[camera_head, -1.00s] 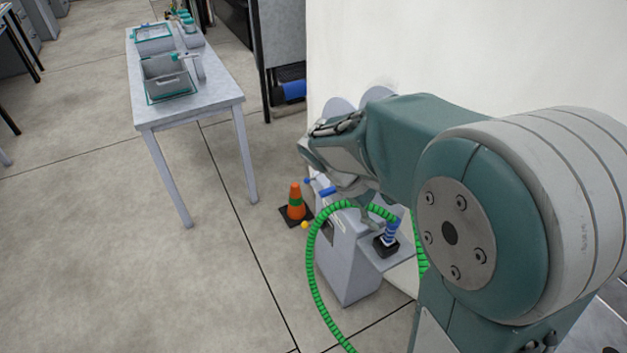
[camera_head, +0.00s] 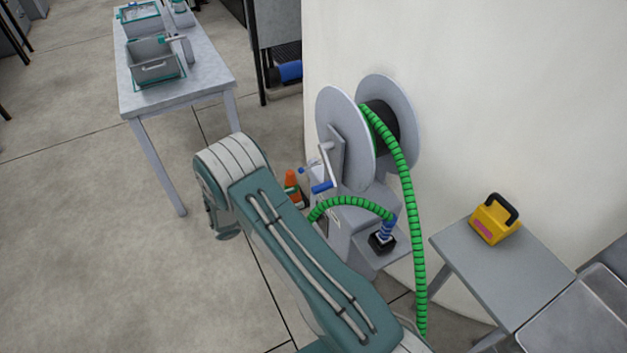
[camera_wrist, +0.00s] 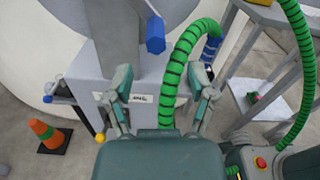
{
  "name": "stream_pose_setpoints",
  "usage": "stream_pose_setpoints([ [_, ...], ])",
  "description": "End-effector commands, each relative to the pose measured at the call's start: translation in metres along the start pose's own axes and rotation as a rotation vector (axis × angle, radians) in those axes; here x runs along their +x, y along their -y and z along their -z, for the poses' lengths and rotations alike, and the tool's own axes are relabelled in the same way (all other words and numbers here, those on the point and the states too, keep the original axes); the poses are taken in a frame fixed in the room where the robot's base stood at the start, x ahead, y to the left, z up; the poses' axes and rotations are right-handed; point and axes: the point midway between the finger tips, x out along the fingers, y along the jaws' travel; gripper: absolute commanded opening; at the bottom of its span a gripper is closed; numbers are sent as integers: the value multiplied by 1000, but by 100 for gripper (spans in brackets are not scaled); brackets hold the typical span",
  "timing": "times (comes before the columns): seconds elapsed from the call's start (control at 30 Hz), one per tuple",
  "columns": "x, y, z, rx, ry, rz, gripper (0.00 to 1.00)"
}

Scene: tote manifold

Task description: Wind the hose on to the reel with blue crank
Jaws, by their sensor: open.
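The reel (camera_head: 338,125) has two grey discs and a black drum, and stands against the white wall. Its crank (camera_head: 324,160) has a blue handle (camera_head: 322,187), which also shows in the wrist view (camera_wrist: 155,35). The green hose (camera_head: 408,220) runs from the drum down to the floor; another stretch arches to a blue end piece (camera_head: 387,229) at a black holder. In the wrist view my gripper (camera_wrist: 160,76) is open and empty. The blue handle appears above the gap between its fingers, and the hose's arch (camera_wrist: 172,70) passes beyond that gap. The head view does not show the fingers clearly.
An orange cone (camera_head: 291,188) stands left of the reel's base. A small grey table (camera_head: 475,265) with a yellow box (camera_head: 495,219) is at right. A long table (camera_head: 205,75) with bins is at the back left. Floor at left is clear.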

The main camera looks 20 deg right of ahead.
Motion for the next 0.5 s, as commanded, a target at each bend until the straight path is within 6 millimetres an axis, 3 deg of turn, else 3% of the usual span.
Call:
stream_pose_setpoints([
  [0.23, 11, -3, 7, -21, 24, -13, 71],
  [0.5, 60, -3, 6, -20, 21, -9, 71],
])
